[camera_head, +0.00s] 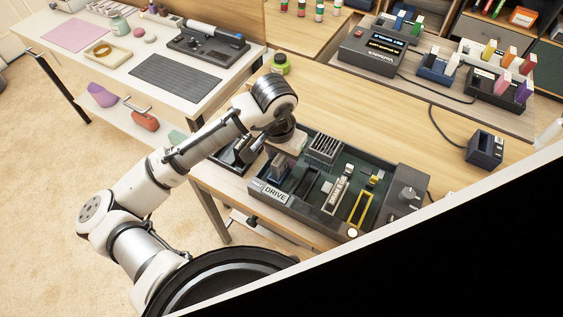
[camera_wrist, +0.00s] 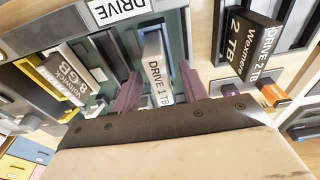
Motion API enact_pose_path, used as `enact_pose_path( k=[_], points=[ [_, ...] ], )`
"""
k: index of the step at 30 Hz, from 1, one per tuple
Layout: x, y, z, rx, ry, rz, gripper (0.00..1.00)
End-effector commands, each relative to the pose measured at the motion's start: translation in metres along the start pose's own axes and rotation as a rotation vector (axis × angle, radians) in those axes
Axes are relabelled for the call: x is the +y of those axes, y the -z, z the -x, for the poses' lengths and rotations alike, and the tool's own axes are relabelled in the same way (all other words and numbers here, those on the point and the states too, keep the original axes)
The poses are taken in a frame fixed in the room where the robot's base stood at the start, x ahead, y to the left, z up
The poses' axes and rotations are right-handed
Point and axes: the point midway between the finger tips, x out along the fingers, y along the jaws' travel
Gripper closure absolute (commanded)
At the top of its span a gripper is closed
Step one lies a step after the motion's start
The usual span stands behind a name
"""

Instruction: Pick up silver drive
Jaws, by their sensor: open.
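The silver drive (camera_wrist: 155,66), marked "DRIVE 1 TB", stands in a slot of the dark open case in the wrist view. The case's "DRIVE" label (camera_wrist: 116,9) shows beside it. My gripper (camera_wrist: 159,78) is open, with one purplish finger on each side of the drive. A gap seems to show at each side, but contact is hard to judge. In the head view my gripper's end hangs over the left part of the case (camera_head: 322,218), and its fingertips are hard to make out there. The silver drive is not clearly made out in that view.
A black "DRIVE 2TB" (camera_wrist: 251,45) lies in a tray to the right in the wrist view. A stick marked "8 GB" (camera_wrist: 68,76) stands to the left. In the head view, a dark finned block (camera_head: 324,149) and a yellow frame (camera_head: 361,208) rise inside the case.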

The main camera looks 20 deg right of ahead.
Motion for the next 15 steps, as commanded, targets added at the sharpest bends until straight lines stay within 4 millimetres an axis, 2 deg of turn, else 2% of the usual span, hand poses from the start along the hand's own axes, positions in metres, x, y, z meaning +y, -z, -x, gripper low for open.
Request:
enact_pose_path(
  k=[2, 11, 15],
  points=[
    [0.0, 0.0, 0.0001, 0.0, 0.0, 0.0, 0.59],
    [-0.0001, 0.0001, 0.0004, 0.0, 0.0, 0.0, 0.98],
    [-0.0001, 0.0001, 0.0007, 0.001, 0.0, 0.0, 1.0]
  ],
)
